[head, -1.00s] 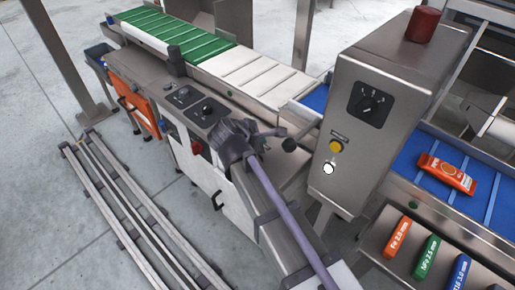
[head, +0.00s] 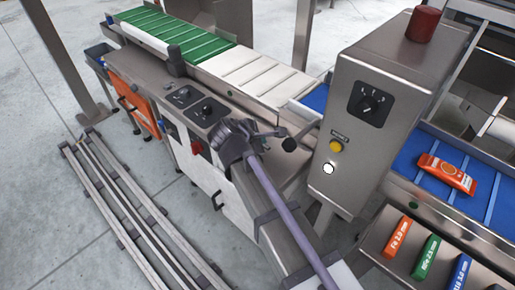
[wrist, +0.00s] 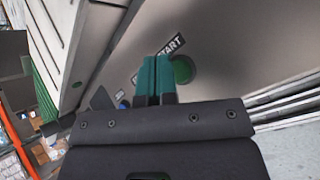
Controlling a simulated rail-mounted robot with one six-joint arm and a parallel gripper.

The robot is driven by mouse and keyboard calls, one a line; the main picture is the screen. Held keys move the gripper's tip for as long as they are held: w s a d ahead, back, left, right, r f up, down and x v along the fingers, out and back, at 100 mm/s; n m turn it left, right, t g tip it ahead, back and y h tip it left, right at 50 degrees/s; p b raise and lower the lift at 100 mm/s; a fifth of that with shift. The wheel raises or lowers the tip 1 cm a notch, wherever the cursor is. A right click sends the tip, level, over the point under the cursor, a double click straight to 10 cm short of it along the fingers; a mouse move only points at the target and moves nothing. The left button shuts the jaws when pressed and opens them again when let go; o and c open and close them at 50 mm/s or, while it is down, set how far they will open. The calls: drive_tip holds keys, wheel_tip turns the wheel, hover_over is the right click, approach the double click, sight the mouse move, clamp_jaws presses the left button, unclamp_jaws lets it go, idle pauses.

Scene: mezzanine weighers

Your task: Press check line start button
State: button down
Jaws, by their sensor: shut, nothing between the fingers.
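A round green button (wrist: 184,69) sits on a grey metal panel in the wrist view. A dark label ending in "START" (wrist: 168,47) lies just above it. My gripper (wrist: 155,60) is shut and empty, its teal fingers side by side. In this view the fingertips overlap the label and lie just left of the button, covering part of its edge; whether they touch the panel I cannot tell. In the head view my gripper (head: 232,142) is over the front of the low control cabinet (head: 208,178). The green button does not show there.
A black dial panel (head: 208,110) and a red switch (head: 195,147) are left of my gripper. A tall steel box (head: 345,130) with yellow (head: 336,146) and white (head: 328,168) buttons stands to the right. Conveyors run behind. A blue button (wrist: 122,104) shows left of my fingers.

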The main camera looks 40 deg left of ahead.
drive_tip(key=shift+f+b, duration=0.3)
drive_tip(key=shift+f, duration=0.1)
